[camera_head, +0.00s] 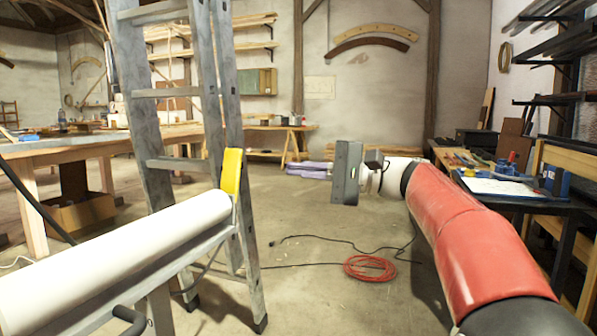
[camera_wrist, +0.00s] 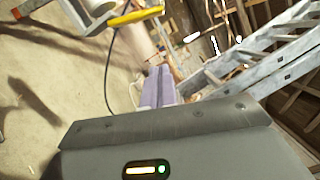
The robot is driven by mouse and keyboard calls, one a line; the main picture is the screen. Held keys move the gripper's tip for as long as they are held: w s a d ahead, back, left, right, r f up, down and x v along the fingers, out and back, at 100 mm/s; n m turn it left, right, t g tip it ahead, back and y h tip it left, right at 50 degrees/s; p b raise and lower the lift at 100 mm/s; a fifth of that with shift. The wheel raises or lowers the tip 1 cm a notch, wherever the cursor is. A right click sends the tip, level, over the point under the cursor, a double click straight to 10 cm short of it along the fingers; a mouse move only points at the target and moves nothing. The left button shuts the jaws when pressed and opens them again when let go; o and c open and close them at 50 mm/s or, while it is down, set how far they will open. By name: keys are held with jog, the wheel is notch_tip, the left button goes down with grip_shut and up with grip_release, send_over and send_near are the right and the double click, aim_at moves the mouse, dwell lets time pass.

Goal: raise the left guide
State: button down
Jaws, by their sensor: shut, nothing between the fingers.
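A yellow guide (camera_head: 231,172) stands upright at the far end of a long white roller (camera_head: 120,258) in the head view. The roller rests on a grey metal stand. It is the only guide I see, and the roller's near end is cut off by the frame. The yellow guide also shows at the top of the wrist view (camera_wrist: 136,16), beside the white roller (camera_wrist: 98,5). My gripper (camera_head: 288,169) has lilac fingers, shut and empty, pointing left in the head view. It is right of the guide and apart from it. The fingers also show in the wrist view (camera_wrist: 160,72).
A grey stepladder (camera_head: 160,120) stands just behind the guide. A red cable coil (camera_head: 369,268) lies on the floor below my arm. A cluttered bench (camera_head: 510,190) stands on the right and a wooden table (camera_head: 80,147) on the left. The floor between is mostly clear.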

aim_at(241, 158)
jog(key=s+a+r, duration=0.1)
jog(key=s+a, duration=0.2)
jog(key=a, duration=0.5)
jog(key=shift+a+r+b, duration=0.3)
jog(key=n, duration=0.1)
jog(key=s+n, duration=0.1)
jog(key=r+n, duration=0.1)
jog(key=shift+s+a+n+h+b, duration=0.25)
jog(key=shift+s+n+h+b, duration=0.05)
jog(key=shift+n, duration=0.1)
jog(key=shift+w+r, duration=0.1)
